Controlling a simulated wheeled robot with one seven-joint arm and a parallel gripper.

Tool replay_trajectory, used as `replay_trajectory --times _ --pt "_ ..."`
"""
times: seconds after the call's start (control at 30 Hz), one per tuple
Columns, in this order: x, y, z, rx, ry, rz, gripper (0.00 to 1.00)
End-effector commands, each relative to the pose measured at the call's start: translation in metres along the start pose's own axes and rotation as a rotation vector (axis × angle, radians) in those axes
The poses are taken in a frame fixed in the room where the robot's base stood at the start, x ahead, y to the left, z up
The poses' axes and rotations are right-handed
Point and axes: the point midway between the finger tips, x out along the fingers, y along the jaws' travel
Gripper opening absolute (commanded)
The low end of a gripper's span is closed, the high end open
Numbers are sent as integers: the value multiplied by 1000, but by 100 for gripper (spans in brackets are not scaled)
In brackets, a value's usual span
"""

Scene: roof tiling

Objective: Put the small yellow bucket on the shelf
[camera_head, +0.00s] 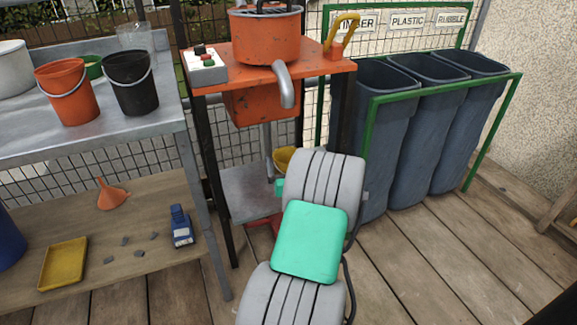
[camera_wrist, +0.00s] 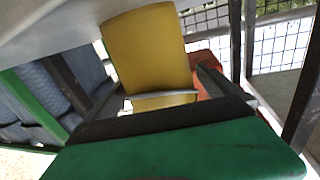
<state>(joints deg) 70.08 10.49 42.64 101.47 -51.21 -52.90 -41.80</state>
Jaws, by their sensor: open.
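The small yellow bucket (camera_head: 284,157) shows in the head view just left of my arm, beneath the orange machine; my arm hides part of it. It also fills the middle of the wrist view (camera_wrist: 148,48), appearing between the fingers of my open gripper (camera_wrist: 162,84). I cannot tell whether the fingers touch it. In the head view my gripper is hidden behind my arm. A grey plate (camera_head: 245,190) lies low under the machine; whether the bucket rests on it is unclear. A wooden lower shelf (camera_head: 150,202) runs under the metal bench at left.
The metal bench (camera_head: 25,148) holds an orange bucket (camera_head: 68,92) and a black bucket (camera_head: 131,84). A funnel (camera_head: 111,194), yellow tray (camera_head: 63,264), blue tool (camera_head: 181,227) and several grey bits lie on the lower shelf. Bins (camera_head: 395,140) stand right. The orange machine (camera_head: 265,38) overhangs.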

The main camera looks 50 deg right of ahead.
Motion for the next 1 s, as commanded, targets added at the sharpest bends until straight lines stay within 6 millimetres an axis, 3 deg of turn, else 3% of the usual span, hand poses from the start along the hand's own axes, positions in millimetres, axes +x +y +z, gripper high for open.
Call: replay_trajectory --times 0.17,0.4,0.53,0.7,0.93,1.0 --pt "-22 2 -2 1 -1 4 100" --pt "-84 2 -2 1 -1 5 100" --pt "-108 2 -2 1 -1 4 100" --pt "-120 0 -2 -1 1 0 100" --pt "-120 -1 -2 -1 0 -3 100" --pt "-117 -14 -3 -7 -12 -40 100"
